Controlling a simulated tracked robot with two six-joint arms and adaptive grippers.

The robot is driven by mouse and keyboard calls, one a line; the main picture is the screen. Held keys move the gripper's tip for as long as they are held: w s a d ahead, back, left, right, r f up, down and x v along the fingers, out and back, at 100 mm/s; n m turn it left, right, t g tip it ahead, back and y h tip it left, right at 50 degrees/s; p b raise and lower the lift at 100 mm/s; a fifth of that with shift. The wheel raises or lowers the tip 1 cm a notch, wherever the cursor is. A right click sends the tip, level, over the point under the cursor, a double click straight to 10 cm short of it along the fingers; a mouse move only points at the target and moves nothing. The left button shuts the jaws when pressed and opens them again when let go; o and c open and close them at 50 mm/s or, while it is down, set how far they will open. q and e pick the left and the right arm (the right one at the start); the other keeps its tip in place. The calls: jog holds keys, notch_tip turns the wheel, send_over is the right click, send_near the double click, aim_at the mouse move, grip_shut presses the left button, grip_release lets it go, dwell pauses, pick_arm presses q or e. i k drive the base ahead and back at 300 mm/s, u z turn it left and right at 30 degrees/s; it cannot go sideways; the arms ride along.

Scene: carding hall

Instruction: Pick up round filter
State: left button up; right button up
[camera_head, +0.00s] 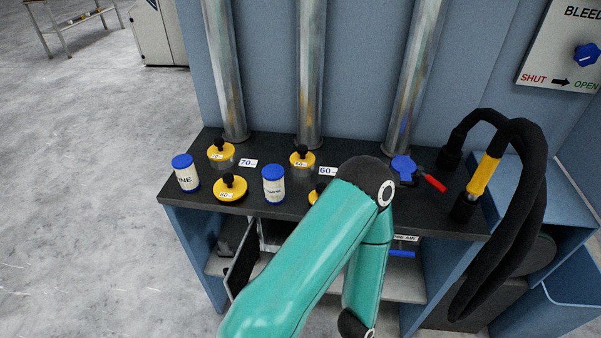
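No object is plainly recognisable as the round filter. Round yellow pieces with black knobs are on the dark bench top (415,208): one at the back left (221,152), one at the front left (230,188) and one at the back middle (302,158). Another yellow piece (317,192) is mostly hidden behind my teal arm. The arm crosses the bench and bends down in front of it. Neither gripper is in view.
Two blue-capped white containers (186,173) (274,184) stand on the bench. Metal pipes (310,75) rise behind. A blue fitting with a red handle (433,182) and a thick black hose (527,190) are at right. Shelves with a blue-handled item (402,253) lie below.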

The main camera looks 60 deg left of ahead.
aim_at(273, 175)
jog(key=u, duration=0.3)
jog(key=k, duration=1.55)
jog(key=u, duration=1.3)
jog(key=i, duration=0.9)
jog(key=u, duration=0.1)
